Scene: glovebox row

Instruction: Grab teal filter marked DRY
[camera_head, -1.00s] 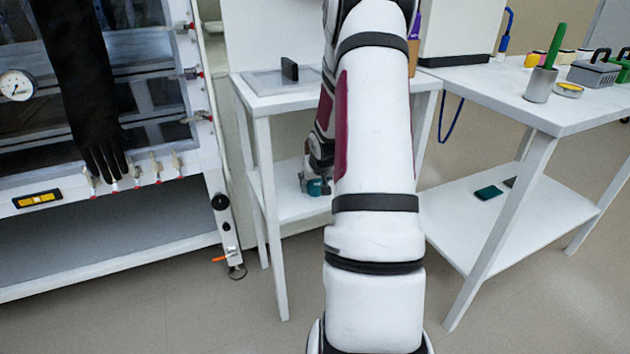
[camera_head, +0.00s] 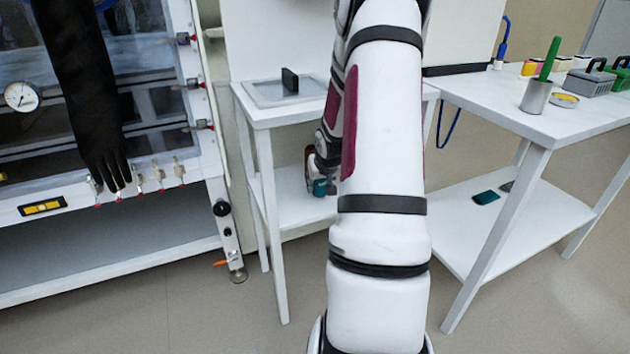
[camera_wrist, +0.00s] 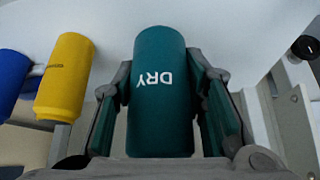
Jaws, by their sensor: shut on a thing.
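The teal filter (camera_wrist: 160,115) is a cylinder with white DRY lettering, in the middle of the wrist view. My gripper (camera_wrist: 163,90) has one finger on each side of it and is shut on it. In the head view the teal filter (camera_head: 320,187) shows small at the lower shelf of the small white table, just left of my arm. My gripper there is mostly hidden behind my arm. I cannot tell whether the filter touches the shelf.
A yellow cylinder (camera_wrist: 66,78) and a blue cylinder (camera_wrist: 12,80) stand left of the filter in the wrist view. The small white table's top (camera_head: 262,112) is above the shelf. The glovebox (camera_head: 165,150) stands left, a white workbench (camera_head: 500,100) right.

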